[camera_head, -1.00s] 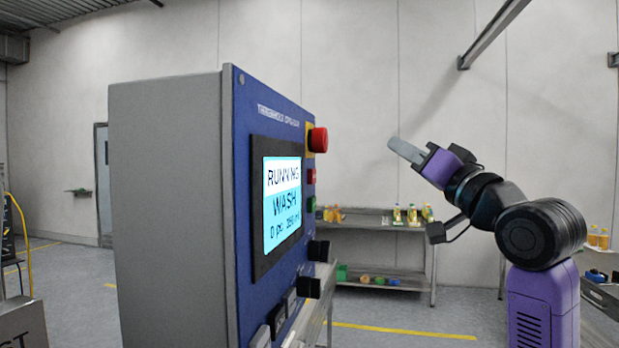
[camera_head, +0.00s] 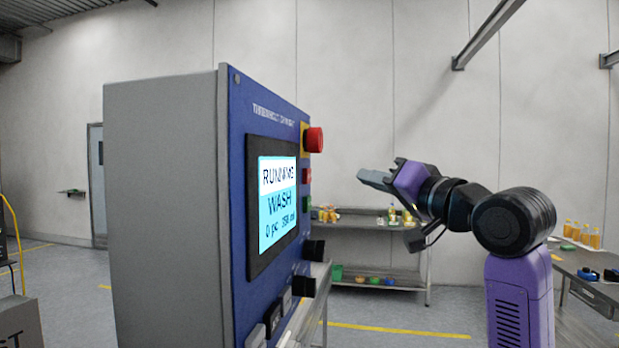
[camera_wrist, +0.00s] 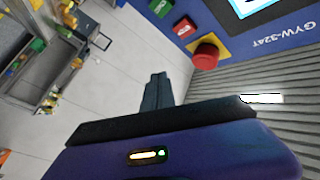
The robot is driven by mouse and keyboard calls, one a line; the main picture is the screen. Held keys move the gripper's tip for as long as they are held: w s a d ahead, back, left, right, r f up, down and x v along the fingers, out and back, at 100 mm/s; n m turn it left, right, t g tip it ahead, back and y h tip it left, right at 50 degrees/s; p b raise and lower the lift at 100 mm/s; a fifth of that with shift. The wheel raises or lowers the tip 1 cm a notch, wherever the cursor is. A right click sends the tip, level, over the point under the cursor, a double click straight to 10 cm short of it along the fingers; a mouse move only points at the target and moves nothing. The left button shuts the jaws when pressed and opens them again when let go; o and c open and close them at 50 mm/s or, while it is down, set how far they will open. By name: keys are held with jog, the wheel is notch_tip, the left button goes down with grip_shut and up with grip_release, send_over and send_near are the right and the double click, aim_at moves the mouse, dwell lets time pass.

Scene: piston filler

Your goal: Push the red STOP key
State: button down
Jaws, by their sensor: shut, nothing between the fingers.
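The blue control panel (camera_head: 243,110) shows a small red key (camera_head: 307,175) on its right edge, which I take as the STOP key; its lettering is too small to read. The same red key shows in the wrist view (camera_wrist: 184,27), beside a green key (camera_wrist: 160,7). A larger red mushroom button (camera_head: 315,139) on a yellow plate sits above it; it also shows in the wrist view (camera_wrist: 206,53). My gripper (camera_head: 362,176) is shut and empty, to the right of the panel at about the red key's height in the picture, and apart from it.
The screen (camera_head: 278,203) reads RUNNING and WASH. Black knobs (camera_head: 305,286) stick out low on the panel. A metal shelf (camera_head: 375,279) with bottles stands behind, and a table (camera_head: 585,268) stands at right. Open air lies between gripper and panel.

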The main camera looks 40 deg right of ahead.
jog(key=w+a, duration=0.4)
jog(key=w, duration=0.2)
jog(key=shift+a, duration=0.35)
dwell(1.9)
jog(key=shift+w+a+p, duration=0.25)
jog(key=shift+w+p, duration=0.05)
jog(key=shift+p, duration=0.05)
jog(key=shift+w+a, duration=0.25)
jog(key=shift+w, duration=0.1)
dwell(0.9)
jog(key=shift+s, duration=0.1)
jog(key=shift+s+d+p, duration=0.3)
jog(key=shift+s+d, duration=0.2)
jog(key=shift+s, duration=0.1)
jog(key=shift+s+d+p, duration=0.15)
jog(key=shift+s+d, duration=0.65)
jog(key=shift+s, duration=0.2)
jog(key=shift+s+d+p, duration=0.15)
jog(key=shift+s+d, duration=0.6)
jog(key=shift+s, duration=0.2)
